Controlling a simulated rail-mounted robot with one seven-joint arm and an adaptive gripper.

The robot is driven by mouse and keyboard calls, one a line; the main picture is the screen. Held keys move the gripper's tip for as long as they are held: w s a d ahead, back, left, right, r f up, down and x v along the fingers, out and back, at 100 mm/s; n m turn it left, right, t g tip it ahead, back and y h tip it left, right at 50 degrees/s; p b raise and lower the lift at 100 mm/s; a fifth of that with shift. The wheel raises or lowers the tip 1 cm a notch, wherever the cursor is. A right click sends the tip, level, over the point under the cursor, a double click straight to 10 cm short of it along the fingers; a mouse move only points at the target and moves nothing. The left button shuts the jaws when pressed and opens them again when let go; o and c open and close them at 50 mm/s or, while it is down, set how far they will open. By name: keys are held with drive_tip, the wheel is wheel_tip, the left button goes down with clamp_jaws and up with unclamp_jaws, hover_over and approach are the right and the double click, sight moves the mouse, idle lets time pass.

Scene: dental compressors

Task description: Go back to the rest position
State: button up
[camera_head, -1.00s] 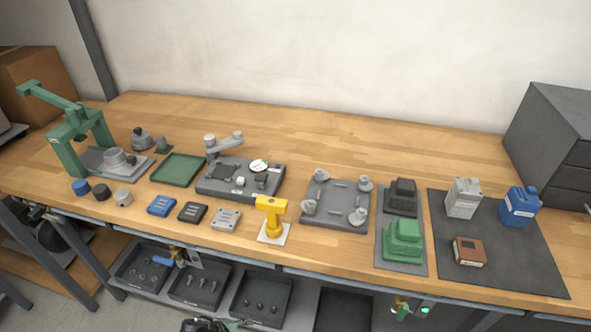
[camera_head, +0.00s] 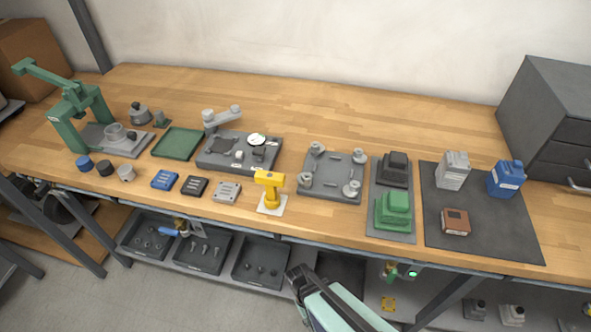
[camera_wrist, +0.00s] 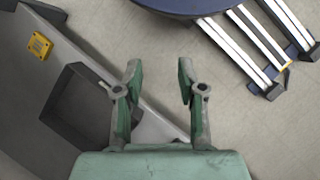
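My gripper (camera_wrist: 157,92) shows in the wrist view with its two green-grey fingers spread apart and nothing between them. Below it are the pale floor and the edge of a grey lower shelf (camera_wrist: 60,60). In the head view part of my arm (camera_head: 335,300) shows at the bottom, in front of the bench and below the level of its top. The fingertips cannot be made out there.
The wooden bench (camera_head: 300,110) carries a green press (camera_head: 75,120), a yellow tool (camera_head: 269,190), a grey plate with posts (camera_head: 318,182) and bottles on a dark mat (camera_head: 480,240). Dark bins (camera_head: 262,262) stand on the shelf below. A dark blue round seat (camera_wrist: 185,6) is near my gripper.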

drive_tip(key=s+d+r+m+g+y+p, duration=0.25)
drive_tip(key=s+d+m, duration=0.25)
drive_tip(key=s+d, duration=0.35)
wheel_tip(320, 180, down, 16)
drive_tip(key=d+g+b, duration=0.1)
drive_tip(key=b, duration=1.3)
drive_tip(key=shift+s+d+r+m+b, duration=0.25)
drive_tip(key=shift+s+d+m+b, duration=0.1)
drive_tip(key=shift+s+m+b, duration=0.1)
drive_tip(key=shift+a, duration=0.1)
